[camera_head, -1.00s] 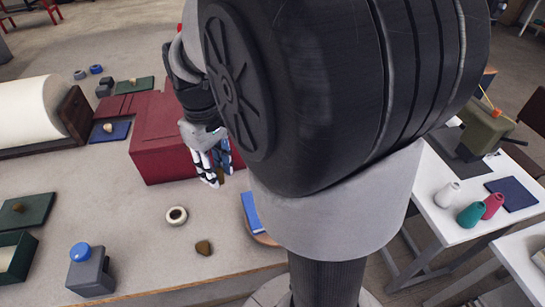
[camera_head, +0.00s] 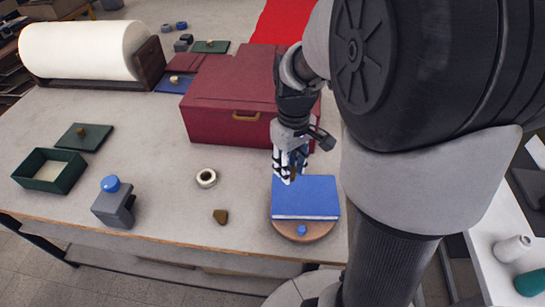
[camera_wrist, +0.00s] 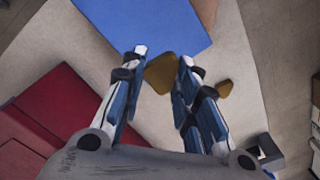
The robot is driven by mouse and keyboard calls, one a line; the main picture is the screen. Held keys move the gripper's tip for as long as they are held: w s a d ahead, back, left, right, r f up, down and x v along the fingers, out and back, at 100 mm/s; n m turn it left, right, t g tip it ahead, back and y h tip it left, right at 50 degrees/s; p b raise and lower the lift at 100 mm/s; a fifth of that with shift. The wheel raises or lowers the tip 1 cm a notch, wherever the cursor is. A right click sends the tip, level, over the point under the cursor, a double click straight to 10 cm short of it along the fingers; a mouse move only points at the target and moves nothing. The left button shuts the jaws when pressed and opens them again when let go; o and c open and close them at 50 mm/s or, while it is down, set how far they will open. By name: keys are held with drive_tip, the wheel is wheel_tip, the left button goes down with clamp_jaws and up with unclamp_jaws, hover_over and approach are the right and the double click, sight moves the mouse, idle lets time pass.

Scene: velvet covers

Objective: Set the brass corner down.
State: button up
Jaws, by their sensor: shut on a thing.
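My gripper (camera_head: 287,178) is shut on a small brass corner (camera_wrist: 160,73), which shows between the fingertips in the wrist view. In the head view the fingers point down at the far left edge of a blue book (camera_head: 306,197). In the wrist view the blue book (camera_wrist: 150,22) lies just beyond the fingertips and the brass corner. I cannot tell whether the brass corner touches the book. The book lies on a round wooden board (camera_head: 302,232). A second brass corner (camera_head: 220,216) lies loose on the table, left of the book.
A dark red box (camera_head: 232,110) stands directly behind my gripper.

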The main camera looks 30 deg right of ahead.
sight(288, 190)
drive_tip(key=shift+f+b, duration=1.1)
drive_tip(key=shift+f, duration=2.45)
drive_tip(key=shift+f, duration=0.1)
drive_tip(key=o, duration=0.8)
